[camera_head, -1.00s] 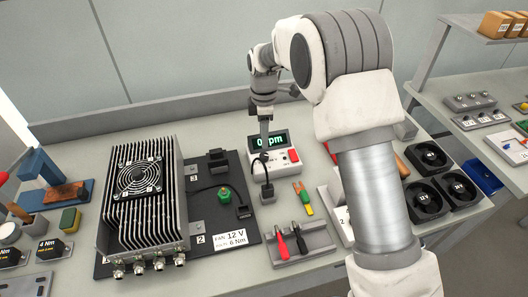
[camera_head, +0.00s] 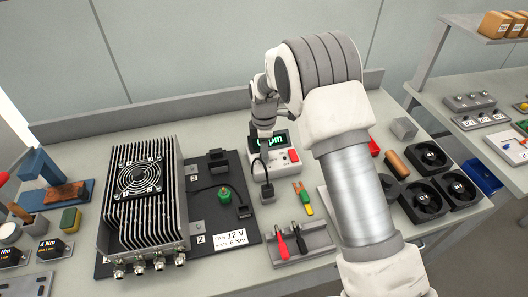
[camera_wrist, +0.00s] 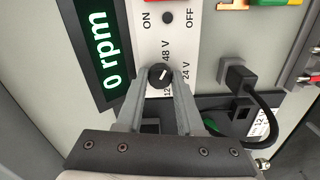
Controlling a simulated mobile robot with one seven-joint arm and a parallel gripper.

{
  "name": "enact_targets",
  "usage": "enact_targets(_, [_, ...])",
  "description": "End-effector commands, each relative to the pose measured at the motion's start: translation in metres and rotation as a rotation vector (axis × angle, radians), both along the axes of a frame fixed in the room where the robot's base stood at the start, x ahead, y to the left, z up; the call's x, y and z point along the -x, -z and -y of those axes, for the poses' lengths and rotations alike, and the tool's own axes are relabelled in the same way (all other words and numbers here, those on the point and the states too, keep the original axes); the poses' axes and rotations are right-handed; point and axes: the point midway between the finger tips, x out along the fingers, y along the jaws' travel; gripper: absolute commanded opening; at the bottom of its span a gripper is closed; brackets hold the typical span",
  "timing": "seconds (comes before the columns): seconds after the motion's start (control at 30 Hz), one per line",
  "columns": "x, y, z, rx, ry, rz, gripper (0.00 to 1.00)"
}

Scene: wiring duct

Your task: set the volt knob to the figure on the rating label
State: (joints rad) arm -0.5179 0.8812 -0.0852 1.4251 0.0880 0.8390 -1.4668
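The volt knob (camera_wrist: 160,76) is a small dark dial with a white mark, on the white face of the test unit (camera_head: 285,166). Around it the wrist view shows the figures 48 V, 24 V and a partly covered 12. The mark slants to the upper right, between 48 V and 24 V. My gripper (camera_wrist: 159,82) has one finger on each side of the knob; I cannot tell whether they touch it. In the head view my gripper (camera_head: 264,148) hides the knob. The rating label (camera_head: 231,240) reads FAN 12 V and 6 Nm.
The unit's display (camera_wrist: 105,58) reads 0 rpm, near an ON/OFF switch. A black plug and cable (camera_wrist: 240,80) sit close to my right finger. A finned housing (camera_head: 145,195) stands left, a tray with red and black probes (camera_head: 300,243) in front, several fans (camera_head: 425,200) right.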

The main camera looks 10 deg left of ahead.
Motion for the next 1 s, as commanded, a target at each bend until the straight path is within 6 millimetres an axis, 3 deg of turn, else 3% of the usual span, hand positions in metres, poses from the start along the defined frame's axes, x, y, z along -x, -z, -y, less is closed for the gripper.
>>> enact_targets(0.1, [-0.0001,-0.0004,-0.0001,0.000,0.000,0.000,0.00])
enact_targets(0.57, [-0.0002,-0.0001,-0.0004,-0.001,0.072,0.001,0.00])
enact_targets(1.0, [-0.0007,-0.0001,-0.0002,-0.002,0.432,0.002,0.00])
